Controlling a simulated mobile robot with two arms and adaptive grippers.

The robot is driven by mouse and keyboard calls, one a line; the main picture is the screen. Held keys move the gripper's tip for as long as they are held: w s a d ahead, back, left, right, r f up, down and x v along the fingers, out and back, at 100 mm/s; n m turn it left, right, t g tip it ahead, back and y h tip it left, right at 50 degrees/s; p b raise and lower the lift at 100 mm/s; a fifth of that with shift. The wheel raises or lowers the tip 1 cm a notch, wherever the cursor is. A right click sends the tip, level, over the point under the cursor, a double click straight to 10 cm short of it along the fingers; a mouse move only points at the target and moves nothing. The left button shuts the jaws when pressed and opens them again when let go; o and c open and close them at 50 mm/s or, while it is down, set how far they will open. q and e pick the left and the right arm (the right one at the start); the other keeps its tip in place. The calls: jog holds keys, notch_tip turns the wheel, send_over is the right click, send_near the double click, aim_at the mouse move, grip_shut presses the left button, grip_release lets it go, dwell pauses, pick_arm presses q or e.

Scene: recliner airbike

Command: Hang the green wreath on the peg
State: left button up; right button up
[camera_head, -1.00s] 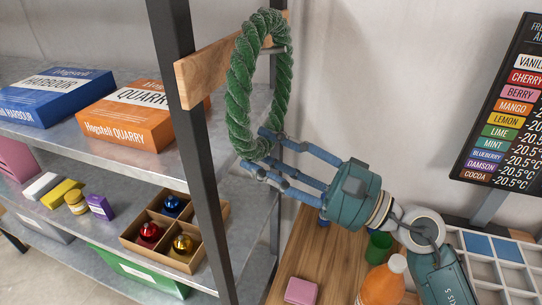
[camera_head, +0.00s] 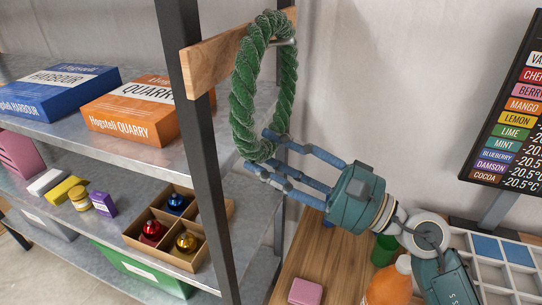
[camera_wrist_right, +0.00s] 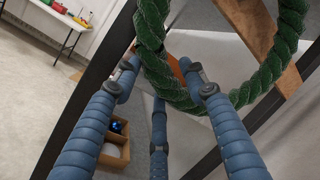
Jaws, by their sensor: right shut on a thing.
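The green wreath (camera_head: 242,100) is a twisted rope-like ring, held upright in front of a wooden board (camera_head: 211,60) on the shelf frame. The metal peg (camera_head: 284,42) sticks out from the board and shows inside the upper part of the ring. The ring's top is above the peg, with a gap between them; I cannot tell for certain how far the peg passes through. My right gripper (camera_head: 262,153) is shut on the wreath's bottom. In the right wrist view, its blue fingers (camera_wrist_right: 160,80) meet the wreath's lower curve (camera_wrist_right: 190,100). My left gripper is not in view.
A dark shelf post (camera_head: 201,150) stands just left of the wreath. Shelves carry a blue box (camera_head: 55,95), an orange box (camera_head: 130,115) and a divided bauble box (camera_head: 160,250). Below the gripper is a wooden tabletop (camera_head: 320,260) with an orange bottle (camera_head: 390,285).

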jog(key=o, duration=1.4)
jog(key=shift+o, duration=0.2)
